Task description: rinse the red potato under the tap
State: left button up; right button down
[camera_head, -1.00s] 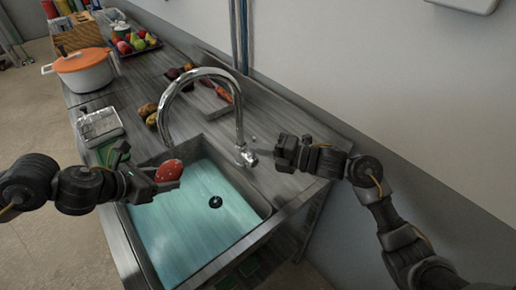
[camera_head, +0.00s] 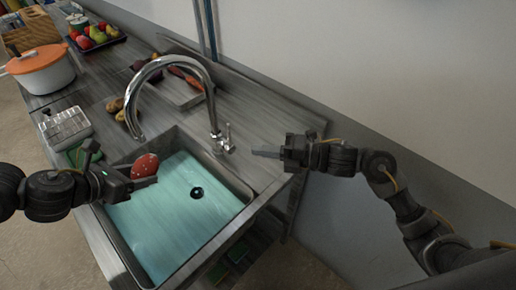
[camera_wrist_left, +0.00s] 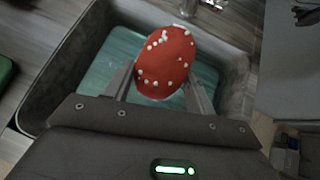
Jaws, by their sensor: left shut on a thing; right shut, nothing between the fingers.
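The red potato (camera_head: 146,167) has white spots on it. My left gripper (camera_head: 138,180) is shut on it and holds it over the left part of the sink (camera_head: 236,180), just below the spout end of the chrome tap (camera_head: 213,118). In the left wrist view the potato (camera_wrist_left: 165,62) sits between the two fingers, above the teal sink floor (camera_wrist_left: 122,45). No stream of water is visible from the spout. My right gripper (camera_head: 264,154) is shut and empty, to the right of the tap's handle (camera_head: 226,140) and apart from it.
An orange-lidded pot (camera_head: 40,70), a tray of fruit (camera_head: 95,36) and a grey grater-like box (camera_head: 65,126) stand on the counter to the left. Several vegetables lie behind the tap. A wall runs along the right.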

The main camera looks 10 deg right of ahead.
pick_arm(q)
jog(key=shift+s+a+f+b, duration=0.1)
jog(key=shift+s+a+b, duration=0.2)
jog(key=shift+s+a, duration=0.05)
jog(key=s+a+b, duration=0.1)
jog(key=s+a, duration=0.3)
jog(key=s, duration=0.1)
jog(key=shift+s, duration=0.35)
dwell(0.4)
dwell(1.0)
jog(key=p+v, duration=0.6)
jog(key=p, duration=0.1)
jog(key=shift+s+r, duration=0.2)
jog(key=shift+r, duration=0.05)
